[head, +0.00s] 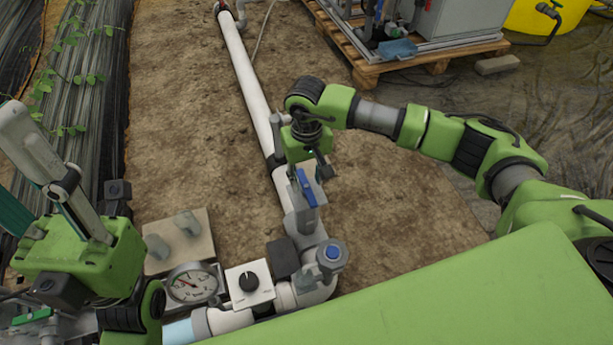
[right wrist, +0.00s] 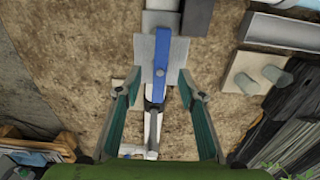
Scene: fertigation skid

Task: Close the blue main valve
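The blue main valve handle (head: 306,188) sits on the grey valve body on the white pipe, in the lower middle of the head view. It lies in line with the pipe, as the right wrist view also shows (right wrist: 161,60). My right gripper (head: 308,170) is just above the valve, pointing down. In the right wrist view its two teal-padded fingers (right wrist: 159,90) are spread, with the handle's near end between and beyond their tips, apparently untouched. My left gripper (head: 22,165) is at the left, its fingers apart and empty, partly cut off by the picture edge.
A pressure gauge (head: 193,284), a white box with a black knob (head: 249,283) and a round blue-capped fitting (head: 332,254) stand close to the valve. A pallet (head: 370,70) with equipment is at the back right. Bare soil lies either side of the pipe.

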